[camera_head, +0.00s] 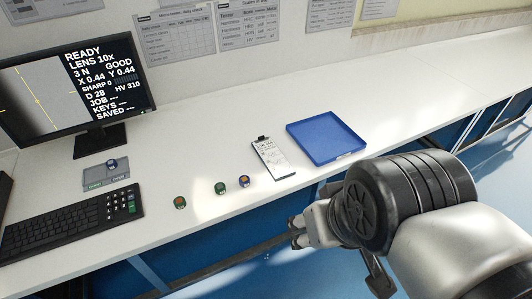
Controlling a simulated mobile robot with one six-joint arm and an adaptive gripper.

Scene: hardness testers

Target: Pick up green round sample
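Two small green samples stand on the white bench: one with an orange-brown top (179,202), and a second green sample (220,188) with a darker top to its right. Their exact top shapes are too small to tell. A blue sample with an orange top (244,181) stands just right of the second green one. My gripper (297,231) is to the lower right of these samples, in front of the bench edge and apart from them.
A blue tray (327,143) and a clipboard (273,158) lie right of the samples. A grey holder (105,172) carries a small blue sample (112,163). A keyboard (72,219) and monitor (76,88) are at left. The bench's right part is clear.

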